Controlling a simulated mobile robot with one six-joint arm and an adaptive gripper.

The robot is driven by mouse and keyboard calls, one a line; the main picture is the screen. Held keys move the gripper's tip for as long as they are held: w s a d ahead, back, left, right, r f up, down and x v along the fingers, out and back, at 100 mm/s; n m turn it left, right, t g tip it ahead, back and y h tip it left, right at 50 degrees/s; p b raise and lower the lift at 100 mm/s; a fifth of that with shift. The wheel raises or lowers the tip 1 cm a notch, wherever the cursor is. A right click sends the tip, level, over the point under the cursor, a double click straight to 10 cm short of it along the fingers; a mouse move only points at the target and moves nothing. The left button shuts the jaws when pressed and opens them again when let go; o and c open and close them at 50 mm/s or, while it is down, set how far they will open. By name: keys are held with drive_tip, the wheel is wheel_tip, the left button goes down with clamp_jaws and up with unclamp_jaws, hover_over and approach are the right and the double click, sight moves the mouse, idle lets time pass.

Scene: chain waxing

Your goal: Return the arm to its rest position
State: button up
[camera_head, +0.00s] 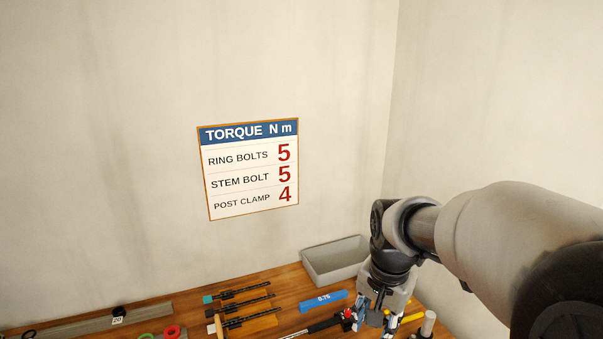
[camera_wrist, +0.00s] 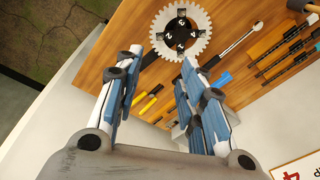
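My gripper (camera_head: 376,316) hangs at the end of my arm at the lower right of the head view, over the wooden bench (camera_head: 290,290). In the wrist view my gripper (camera_wrist: 162,58) has its two blue-and-white fingers spread well apart, with nothing held between them. A silver toothed ring with a dark centre (camera_wrist: 180,32) shows beyond the fingertips on the bench. My arm reaches in from the right edge of the head view and bends down at the wrist.
A grey bin (camera_head: 334,277) stands against the wall just left of my wrist. A blue tool marked 0.75 (camera_head: 323,301), several black-shafted tools (camera_head: 245,307) and a red ring (camera_head: 173,331) lie on the bench. A torque sign (camera_head: 250,170) hangs on the wall.

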drive_tip(key=s+r+n+t+b, duration=0.1)
drive_tip(key=s+n, duration=0.6)
drive_tip(key=s, duration=1.4)
drive_tip(key=shift+r+n+t+b, duration=0.25)
drive_tip(key=shift+n+t+b, duration=0.15)
drive_tip(key=shift+t+b, duration=0.55)
